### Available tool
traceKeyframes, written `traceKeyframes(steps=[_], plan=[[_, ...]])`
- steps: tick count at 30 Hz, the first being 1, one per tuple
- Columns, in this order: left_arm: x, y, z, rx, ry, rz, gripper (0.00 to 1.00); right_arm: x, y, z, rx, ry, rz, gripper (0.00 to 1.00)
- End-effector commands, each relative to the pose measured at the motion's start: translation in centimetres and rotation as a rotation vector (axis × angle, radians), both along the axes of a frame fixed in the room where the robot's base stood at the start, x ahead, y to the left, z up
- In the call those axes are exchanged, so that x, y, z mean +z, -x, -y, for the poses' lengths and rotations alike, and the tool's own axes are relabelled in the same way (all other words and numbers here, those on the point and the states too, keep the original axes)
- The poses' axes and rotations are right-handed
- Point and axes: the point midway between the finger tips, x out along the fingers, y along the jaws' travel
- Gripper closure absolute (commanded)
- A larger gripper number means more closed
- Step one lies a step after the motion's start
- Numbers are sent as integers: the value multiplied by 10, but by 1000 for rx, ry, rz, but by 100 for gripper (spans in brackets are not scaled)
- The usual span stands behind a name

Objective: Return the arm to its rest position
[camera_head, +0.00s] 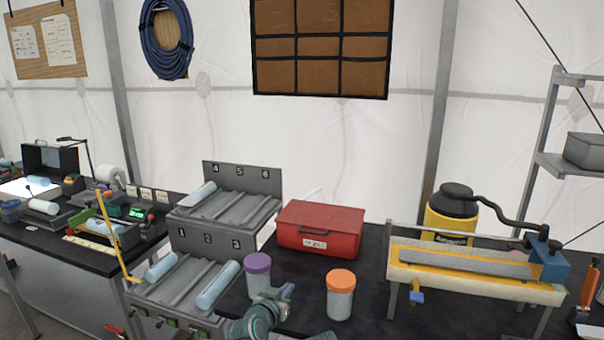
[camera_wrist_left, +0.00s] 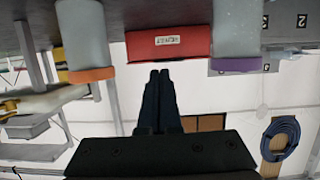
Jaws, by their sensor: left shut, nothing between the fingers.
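My left gripper (camera_head: 284,293) shows at the bottom middle of the head view, small and partly cut off by its own wrist. In the left wrist view its two dark fingers (camera_wrist_left: 159,75) lie together, with nothing between them. In the head view it is just right of the purple-lidded jar (camera_head: 257,275) and left of the orange-lidded jar (camera_head: 340,300). The wrist view, upside down, has the orange-lidded jar (camera_wrist_left: 88,40) on the left and the purple-lidded jar (camera_wrist_left: 236,35) on the right, both apart from the fingers. My right gripper is in neither view.
A red box (camera_head: 320,229) stands behind the jars on the dark table. A stepped grey rack (camera_head: 225,232) with light-blue cylinders is to the left. A yellow-topped bench device (camera_head: 470,265) and a yellow container (camera_head: 450,222) are to the right.

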Motion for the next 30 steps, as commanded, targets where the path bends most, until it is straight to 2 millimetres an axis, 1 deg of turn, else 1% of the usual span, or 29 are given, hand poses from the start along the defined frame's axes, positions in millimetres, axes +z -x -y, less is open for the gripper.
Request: traceKeyframes(steps=[5, 8, 11, 14, 18, 21, 25, 30], plan=[[-23, 11, -4, -22, -19, -115, 100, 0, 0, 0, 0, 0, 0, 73], [-42, 21, -10, -32, -35, -211, 100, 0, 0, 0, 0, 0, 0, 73], [-64, 35, -18, -34, -54, -330, 100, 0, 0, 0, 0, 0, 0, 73], [-88, 55, -32, -18, -77, -472, 100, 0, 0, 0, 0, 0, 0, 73], [-119, 90, -58, 36, -116, -698, 100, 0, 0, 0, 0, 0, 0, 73], [-134, 115, -77, 88, -141, -839, 100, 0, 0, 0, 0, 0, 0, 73], [-147, 146, -100, 163, -168, -994, 100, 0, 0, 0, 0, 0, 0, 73], [-154, 181, -126, 266, -197, -1162, 100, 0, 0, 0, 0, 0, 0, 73]])
